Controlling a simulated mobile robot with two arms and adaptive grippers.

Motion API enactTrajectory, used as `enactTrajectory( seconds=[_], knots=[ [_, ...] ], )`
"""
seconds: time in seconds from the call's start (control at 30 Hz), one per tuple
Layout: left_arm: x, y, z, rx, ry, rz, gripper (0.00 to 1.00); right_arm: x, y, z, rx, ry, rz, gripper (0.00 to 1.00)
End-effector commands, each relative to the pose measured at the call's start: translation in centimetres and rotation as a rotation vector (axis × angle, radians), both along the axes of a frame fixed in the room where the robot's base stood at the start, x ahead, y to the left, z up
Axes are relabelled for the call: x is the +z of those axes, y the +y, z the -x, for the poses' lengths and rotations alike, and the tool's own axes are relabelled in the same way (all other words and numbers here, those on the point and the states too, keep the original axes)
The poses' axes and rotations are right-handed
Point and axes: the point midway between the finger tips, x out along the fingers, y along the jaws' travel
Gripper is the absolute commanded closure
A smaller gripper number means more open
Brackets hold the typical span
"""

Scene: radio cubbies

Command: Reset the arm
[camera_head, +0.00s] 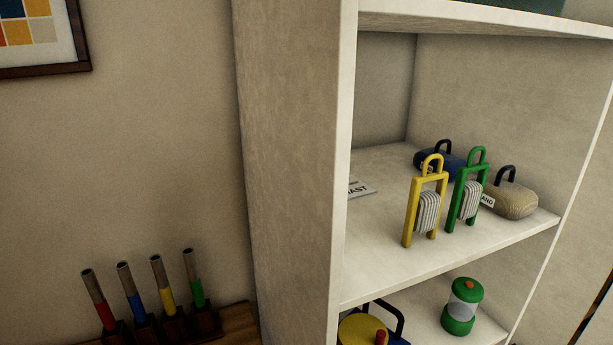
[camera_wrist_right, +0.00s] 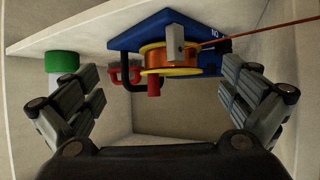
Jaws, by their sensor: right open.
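My right gripper (camera_wrist_right: 161,74) shows in the right wrist view with its two fingers spread wide apart and nothing held between them. Beyond the fingers is a blue device (camera_wrist_right: 140,36) with a yellow-rimmed orange spool (camera_wrist_right: 168,57), a black handle and a red knob. The wrist view looks inverted, with the shelf board at the top. Neither gripper shows in the head view, and my left gripper is in no view.
The cubby's upper shelf (camera_head: 385,258) holds yellow (camera_head: 409,213) and green (camera_head: 455,203) framed items, a blue bag-like item (camera_head: 428,162) and a tan one (camera_head: 512,199). Below stands a green lantern-like item (camera_head: 459,325). Several colour-banded sticks (camera_head: 133,292) stand left. An orange line (camera_wrist_right: 262,36) runs from the spool.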

Motion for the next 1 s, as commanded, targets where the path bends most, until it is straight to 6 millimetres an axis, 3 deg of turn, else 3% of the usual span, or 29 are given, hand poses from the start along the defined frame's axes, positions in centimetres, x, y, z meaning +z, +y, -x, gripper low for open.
enactTrajectory(
  seconds=[0.2, 0.53, 0.87, 1.0],
  knots=[
    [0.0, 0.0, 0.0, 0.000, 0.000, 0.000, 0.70, -5.4, -3.0, 7.5, 0.035, 0.352, 0.033, 0.00],
    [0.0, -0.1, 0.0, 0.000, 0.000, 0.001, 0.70, -8.4, -4.3, 18.1, 0.189, 0.745, 0.056, 0.00],
    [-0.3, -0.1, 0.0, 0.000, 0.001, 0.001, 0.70, -17.6, -3.9, 16.6, 0.195, 0.787, 0.055, 0.00],
    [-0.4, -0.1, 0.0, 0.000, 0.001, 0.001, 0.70, -23.0, -3.9, 16.7, 0.198, 0.810, 0.054, 0.00]
  ],
)
